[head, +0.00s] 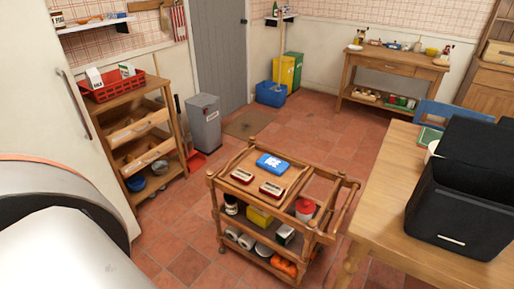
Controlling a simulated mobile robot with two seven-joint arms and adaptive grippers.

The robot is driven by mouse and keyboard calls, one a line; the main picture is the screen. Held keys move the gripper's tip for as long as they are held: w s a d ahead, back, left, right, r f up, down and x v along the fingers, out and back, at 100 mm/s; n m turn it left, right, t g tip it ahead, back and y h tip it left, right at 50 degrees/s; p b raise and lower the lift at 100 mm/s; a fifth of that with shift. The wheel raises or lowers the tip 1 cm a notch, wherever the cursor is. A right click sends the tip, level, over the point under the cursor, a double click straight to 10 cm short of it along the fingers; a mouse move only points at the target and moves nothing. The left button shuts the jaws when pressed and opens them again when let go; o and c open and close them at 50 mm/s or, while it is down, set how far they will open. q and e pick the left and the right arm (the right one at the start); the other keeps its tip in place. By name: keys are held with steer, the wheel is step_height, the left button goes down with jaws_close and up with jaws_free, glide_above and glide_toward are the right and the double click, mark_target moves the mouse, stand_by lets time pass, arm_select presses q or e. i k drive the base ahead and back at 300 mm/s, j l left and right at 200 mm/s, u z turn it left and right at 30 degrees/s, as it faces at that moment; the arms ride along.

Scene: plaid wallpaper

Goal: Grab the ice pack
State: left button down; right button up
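A blue flat pack with white markings (273,163), which looks like the ice pack, lies on the top of a wooden trolley (216,196) in the middle of the room. Two small red items with pale tops, one on the left (242,176) and one on the right (271,190), lie in front of it on the same top. The pack is uncovered from above. Neither of my grippers shows in the head view. Nothing is touching the pack apart from the trolley top.
The trolley's lower shelves hold several items. A wooden table (388,232) with a large black boxy object (462,205) stands at the right. A wooden shelf unit (128,98) with a red basket (112,91) stands left. Tiled floor (190,233) is clear left of the trolley.

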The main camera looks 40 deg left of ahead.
mark_target(275, 165)
steer(key=u, duration=1)
steer(key=i+j, duration=0.85)
steer(key=j, duration=0.25)
